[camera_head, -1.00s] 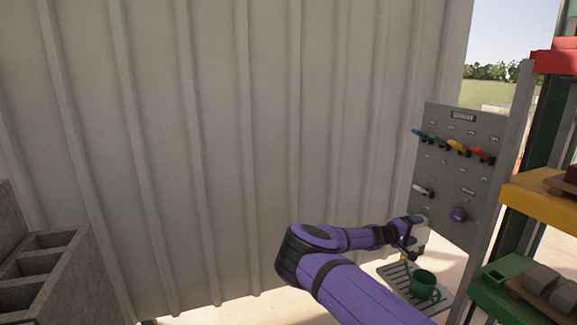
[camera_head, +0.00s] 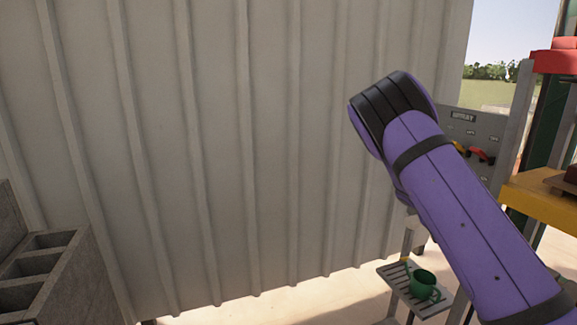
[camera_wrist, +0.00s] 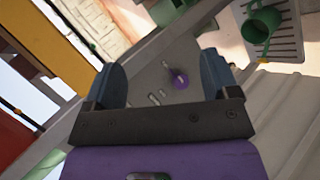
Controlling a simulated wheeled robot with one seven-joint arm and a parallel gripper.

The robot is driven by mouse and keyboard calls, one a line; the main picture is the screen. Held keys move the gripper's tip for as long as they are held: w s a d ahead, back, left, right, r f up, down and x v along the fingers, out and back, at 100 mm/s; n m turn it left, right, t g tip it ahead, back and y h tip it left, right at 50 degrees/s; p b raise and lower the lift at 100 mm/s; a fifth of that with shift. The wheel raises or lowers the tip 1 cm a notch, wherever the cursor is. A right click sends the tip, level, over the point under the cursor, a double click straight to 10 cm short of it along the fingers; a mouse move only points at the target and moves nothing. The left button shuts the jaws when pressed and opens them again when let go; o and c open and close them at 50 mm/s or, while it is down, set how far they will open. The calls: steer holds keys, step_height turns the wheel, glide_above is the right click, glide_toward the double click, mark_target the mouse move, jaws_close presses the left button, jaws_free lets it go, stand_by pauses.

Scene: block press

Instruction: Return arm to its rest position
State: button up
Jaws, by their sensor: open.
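My gripper (camera_wrist: 163,85) shows in the wrist view with its two blue-grey fingers spread apart and nothing between them. Beyond the fingers lies the grey control panel with a purple knob (camera_wrist: 180,82). In the head view my purple arm is raised and bent on the right, and it covers much of the control panel (camera_head: 480,125). My gripper is hidden behind the arm there. A red lever (camera_head: 480,153) still shows on the panel.
A green mug (camera_head: 423,284) stands on a slatted tray (camera_head: 393,272) below the panel. A yellow and red rack (camera_head: 540,190) is at the right. A grey concrete block with compartments (camera_head: 70,270) is at the left. The space before the corrugated wall (camera_head: 230,150) is clear.

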steer(key=s+a+r+t+y, duration=0.2)
steer(key=s+a+r+y, duration=0.25)
steer(key=s+r, duration=0.6)
steer(key=s+a+r+t+y, duration=0.1)
steer(key=s+a+r+y, duration=0.4)
steer(key=s+r, duration=0.55)
steer(key=s+a+r+n+t, duration=0.1)
steer(key=s+a, duration=0.3)
steer(key=s, duration=0.5)
steer(key=s+a+r+n+t, duration=0.2)
steer(key=s+a+r, duration=0.1)
steer(key=s, duration=0.7)
steer(key=shift+s+a+r+y, duration=0.15)
steer(key=shift+a+r+y, duration=0.25)
steer(key=shift+a, duration=0.25)
steer(key=shift+c, duration=0.2)
